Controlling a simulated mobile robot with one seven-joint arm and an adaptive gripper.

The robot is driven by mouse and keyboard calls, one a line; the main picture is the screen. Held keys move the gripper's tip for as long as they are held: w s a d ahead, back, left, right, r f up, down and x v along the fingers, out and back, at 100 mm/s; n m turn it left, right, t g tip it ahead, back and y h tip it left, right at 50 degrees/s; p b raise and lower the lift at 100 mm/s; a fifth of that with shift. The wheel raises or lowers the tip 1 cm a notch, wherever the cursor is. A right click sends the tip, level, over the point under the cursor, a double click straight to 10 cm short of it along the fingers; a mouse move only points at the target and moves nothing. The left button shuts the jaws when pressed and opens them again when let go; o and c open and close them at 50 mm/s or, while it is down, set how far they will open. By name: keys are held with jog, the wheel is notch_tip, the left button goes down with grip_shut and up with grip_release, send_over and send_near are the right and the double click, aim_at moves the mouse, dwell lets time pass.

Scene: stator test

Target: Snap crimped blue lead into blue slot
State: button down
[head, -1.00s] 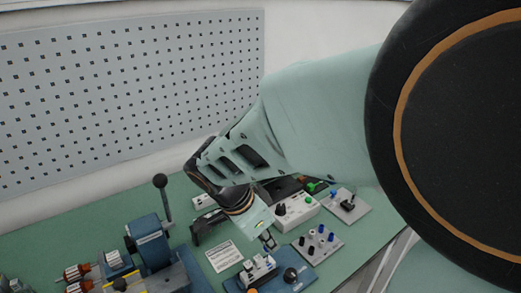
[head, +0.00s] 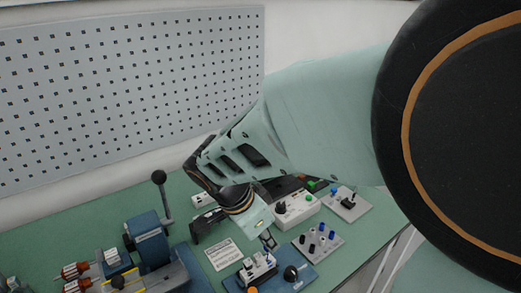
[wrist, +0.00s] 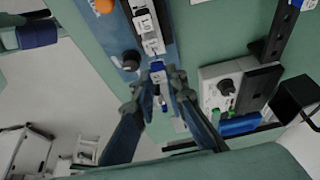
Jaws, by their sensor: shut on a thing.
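My gripper (wrist: 160,88) points at the end of a white terminal block (wrist: 148,28) in the wrist view. Its fingers are closed around a small blue and grey piece (wrist: 157,68), which appears to be the crimped blue lead. The piece is at or just against the near end of the block; whether it is seated in a slot I cannot tell. In the head view my gripper (head: 268,240) is just above the block (head: 259,266), which sits on a blue fixture (head: 302,279). The blue slot itself is not clearly visible.
A black knob (head: 291,273) stands on the fixture close to the block. A grey plate with black and blue pegs (head: 318,243) lies to the right. Behind is a white box with a knob and green button (head: 296,209). A blue machine with a lever (head: 148,240) stands left.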

jog(key=shift+f, duration=0.1)
dwell(0.3)
jog(key=shift+f+b, duration=0.5)
jog(key=shift+b, duration=0.15)
jog(key=shift+f, duration=0.15)
jog(key=shift+f+b, duration=0.45)
jog(key=shift+b, duration=0.25)
jog(key=shift+f, duration=0.1)
dwell(0.5)
jog(key=c, duration=1.8)
grip_release()
jog(key=shift+c, duration=0.2)
